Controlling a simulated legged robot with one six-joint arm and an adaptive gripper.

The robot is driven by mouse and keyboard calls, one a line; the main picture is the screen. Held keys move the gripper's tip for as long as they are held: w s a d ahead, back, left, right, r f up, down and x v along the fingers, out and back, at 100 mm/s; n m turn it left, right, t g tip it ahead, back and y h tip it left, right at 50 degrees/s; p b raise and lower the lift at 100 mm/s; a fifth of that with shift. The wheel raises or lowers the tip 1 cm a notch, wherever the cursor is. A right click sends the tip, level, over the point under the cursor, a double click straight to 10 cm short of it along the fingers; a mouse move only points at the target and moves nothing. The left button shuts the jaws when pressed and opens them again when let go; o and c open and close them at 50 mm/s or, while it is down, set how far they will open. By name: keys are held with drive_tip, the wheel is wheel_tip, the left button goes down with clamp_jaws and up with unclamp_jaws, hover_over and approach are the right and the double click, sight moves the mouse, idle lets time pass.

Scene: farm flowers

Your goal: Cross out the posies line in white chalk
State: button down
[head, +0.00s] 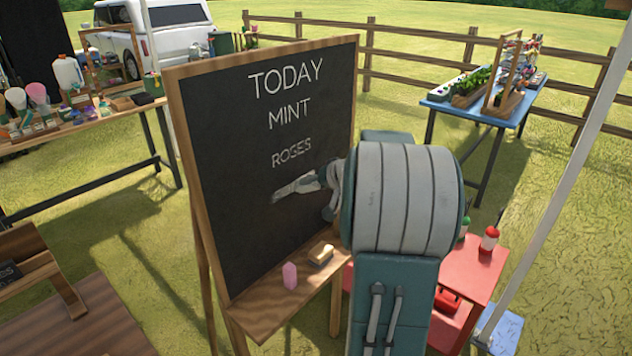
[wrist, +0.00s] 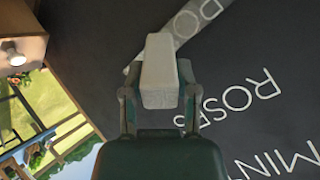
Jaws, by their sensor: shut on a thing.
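The chalkboard (head: 235,225) stands upright on a wooden easel, with TODAY, MINT and ROSES lettered in white. Below ROSES, a broad whitish chalk band (head: 297,186) runs across the lowest line; it also shows in the wrist view (wrist: 198,28). There, letters like POS show within the band, the rest hidden. My gripper (head: 328,180) is at the right end of this line, partly hidden by my arm. In the wrist view, my gripper (wrist: 160,98) is shut on a blocky white chalk (wrist: 160,70). The chalk's far end overlaps the band; contact with the board cannot be told.
A red table (head: 478,262) stands right of the board, partly behind my arm. A pale pole (head: 560,170) slants at the right.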

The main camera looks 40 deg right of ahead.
drive_tip(key=a, duration=0.8)
drive_tip(key=shift+s+a, duration=0.2)
drive_tip(key=shift+s, duration=0.2)
idle(0.3)
drive_tip(key=s, duration=0.6)
drive_tip(key=shift+d, duration=0.3)
drive_tip(key=shift+s, duration=0.1)
drive_tip(key=s, duration=0.2)
drive_tip(key=shift+s+d, duration=0.1)
drive_tip(key=shift+s, duration=0.3)
drive_tip(key=shift+w, duration=0.1)
idle(0.7)
drive_tip(key=w, duration=0.8)
drive_tip(key=shift+a, duration=0.3)
